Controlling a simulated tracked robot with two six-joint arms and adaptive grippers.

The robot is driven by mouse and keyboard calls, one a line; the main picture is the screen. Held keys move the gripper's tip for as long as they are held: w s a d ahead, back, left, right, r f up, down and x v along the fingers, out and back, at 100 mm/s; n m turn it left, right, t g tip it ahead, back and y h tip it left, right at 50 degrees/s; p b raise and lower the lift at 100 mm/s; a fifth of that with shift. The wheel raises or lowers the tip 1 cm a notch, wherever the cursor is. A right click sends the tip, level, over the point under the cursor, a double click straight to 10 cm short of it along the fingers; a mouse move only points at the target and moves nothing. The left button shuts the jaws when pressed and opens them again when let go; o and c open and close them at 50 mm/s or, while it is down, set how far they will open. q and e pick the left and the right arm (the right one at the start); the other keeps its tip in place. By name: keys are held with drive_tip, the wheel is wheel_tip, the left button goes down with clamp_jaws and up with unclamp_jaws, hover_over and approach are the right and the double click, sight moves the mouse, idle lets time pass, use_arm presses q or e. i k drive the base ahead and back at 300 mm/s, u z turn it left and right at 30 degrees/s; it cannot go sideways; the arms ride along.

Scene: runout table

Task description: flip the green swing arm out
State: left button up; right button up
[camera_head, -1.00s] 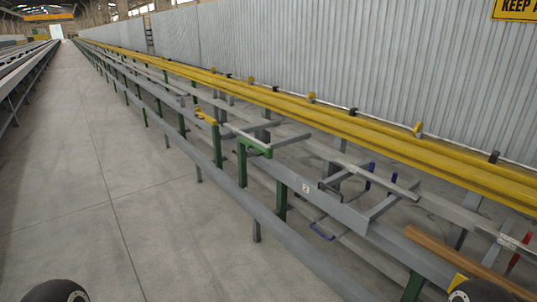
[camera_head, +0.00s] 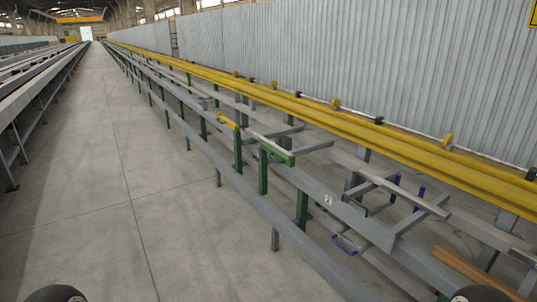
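The green swing arm (camera_head: 278,154) sits on top of a green post (camera_head: 263,172) at the near side of the runout table, right of the picture's middle. Its green part is short and lies level, with a grey bar (camera_head: 256,138) running from it toward the upper left. I cannot tell exactly how it pivots. Neither of my grippers shows. Only dark rounded parts of mine appear at the bottom left and bottom right edges, well away from the swing arm.
A grey rail (camera_head: 240,200) runs low along the table's near side. A yellow bracket (camera_head: 228,122) stands farther along, and a blue handle (camera_head: 344,244) hangs nearer. Long yellow beams (camera_head: 370,130) line the back. Clear concrete floor (camera_head: 100,200) lies to the left.

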sight(290, 160)
drive_tip(key=u, duration=0.05)
drive_tip(key=i, duration=1.6)
drive_tip(key=u, duration=0.3)
drive_tip(key=i, duration=1.85)
drive_tip(key=z, duration=0.15)
